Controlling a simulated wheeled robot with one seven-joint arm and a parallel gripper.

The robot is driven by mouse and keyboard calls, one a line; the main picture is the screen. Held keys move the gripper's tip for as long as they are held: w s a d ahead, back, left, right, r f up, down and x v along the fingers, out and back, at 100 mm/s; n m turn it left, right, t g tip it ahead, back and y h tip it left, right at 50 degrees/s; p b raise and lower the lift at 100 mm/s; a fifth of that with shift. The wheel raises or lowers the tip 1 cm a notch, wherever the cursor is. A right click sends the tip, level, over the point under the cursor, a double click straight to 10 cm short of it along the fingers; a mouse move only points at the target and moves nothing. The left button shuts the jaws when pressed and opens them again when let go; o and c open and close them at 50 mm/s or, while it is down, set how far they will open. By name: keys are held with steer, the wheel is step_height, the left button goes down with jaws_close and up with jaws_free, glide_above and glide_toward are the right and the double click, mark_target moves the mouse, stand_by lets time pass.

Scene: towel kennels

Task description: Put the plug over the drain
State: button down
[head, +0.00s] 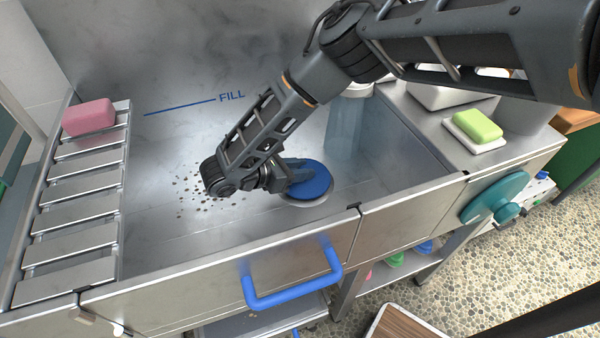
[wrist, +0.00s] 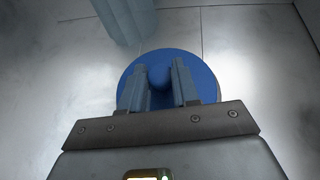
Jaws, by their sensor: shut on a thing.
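The plug is a blue disc (head: 318,185) with a round knob, low over the floor of the metal tub. My gripper (head: 297,176) is shut on its knob. In the wrist view the plug (wrist: 205,82) lies flat beyond the fingers, with the knob between my fingertips (wrist: 160,80). In the head view a pale metal drain rim (head: 319,202) shows along the plug's near edge. The plug hides the rest of the drain. I cannot tell whether the plug touches the rim. The drain is hidden in the wrist view.
A slatted rack (head: 75,215) with a pink soap bar (head: 89,118) spans the tub's left side. A pale blue translucent column (head: 344,130) stands behind the plug. Dark specks (head: 195,190) lie left of it. The tub's front wall has a blue handle (head: 293,296).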

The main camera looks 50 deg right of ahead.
steer(key=shift+f, duration=0.75)
steer(key=c, duration=0.8)
jaws_free()
steer(key=shift+a, duration=0.1)
steer(key=v, duration=1.1)
steer(key=shift+w+a+r, duration=0.15)
steer(key=shift+r, duration=0.05)
steer(key=shift+a, duration=0.15)
